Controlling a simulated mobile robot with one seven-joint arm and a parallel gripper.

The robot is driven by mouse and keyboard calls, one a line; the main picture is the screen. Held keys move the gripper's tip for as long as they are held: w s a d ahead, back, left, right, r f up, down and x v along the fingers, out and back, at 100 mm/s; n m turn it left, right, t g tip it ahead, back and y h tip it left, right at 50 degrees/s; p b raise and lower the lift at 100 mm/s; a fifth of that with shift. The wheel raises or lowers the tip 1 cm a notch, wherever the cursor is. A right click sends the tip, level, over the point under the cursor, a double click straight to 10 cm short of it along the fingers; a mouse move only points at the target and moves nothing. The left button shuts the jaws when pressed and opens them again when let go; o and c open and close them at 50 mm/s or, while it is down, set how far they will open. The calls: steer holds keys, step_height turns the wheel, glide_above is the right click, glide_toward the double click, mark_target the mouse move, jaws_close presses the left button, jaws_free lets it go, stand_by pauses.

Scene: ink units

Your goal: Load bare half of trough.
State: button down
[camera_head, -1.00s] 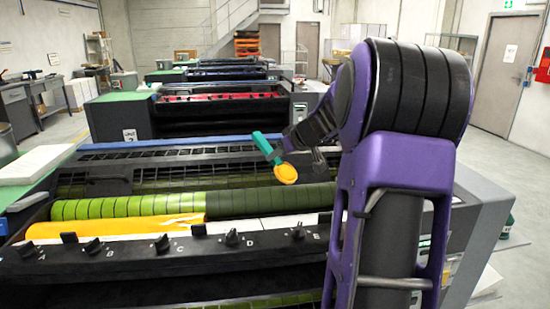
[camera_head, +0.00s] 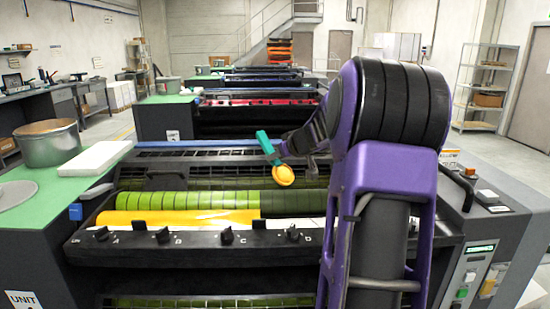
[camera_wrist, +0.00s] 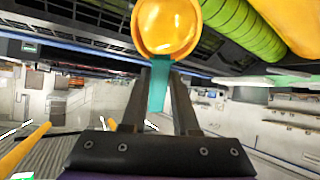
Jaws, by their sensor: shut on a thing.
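My gripper (camera_head: 280,148) is shut on the teal handle of a scoop (camera_head: 265,143). The scoop's round bowl is full of orange-yellow ink (camera_head: 283,174). In the wrist view the handle (camera_wrist: 158,88) sits between the two dark fingers, with the ink-filled bowl (camera_wrist: 168,26) beyond. In the head view the scoop appears above the roller, just right of where its bright green turns dark; its exact height is unclear. The trough's left part holds yellow ink (camera_head: 180,218). Its right part shows bare white (camera_head: 288,223), partly hidden by my arm.
The green roller (camera_head: 200,200) lies behind the trough. A black rail with lettered keys (camera_head: 170,240) runs along the front. A metal pot (camera_head: 48,145) and a white slab (camera_head: 96,158) stand on the green top at left. A control panel (camera_head: 475,275) is at right.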

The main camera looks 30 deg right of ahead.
mark_target(285, 178)
steer(key=shift+w+a+f, duration=0.1)
steer(key=shift+a+f, duration=0.05)
steer(key=shift+f, duration=0.05)
step_height(285, 178, down, 10)
steer(key=s+b, duration=0.2)
steer(key=b, duration=0.3)
steer(key=shift+s, duration=0.25)
steer(key=shift+f, duration=0.5)
stand_by(0.8)
steer(key=shift+r, duration=0.1)
steer(key=shift+r+p, duration=0.95)
steer(key=shift+r, duration=1.25)
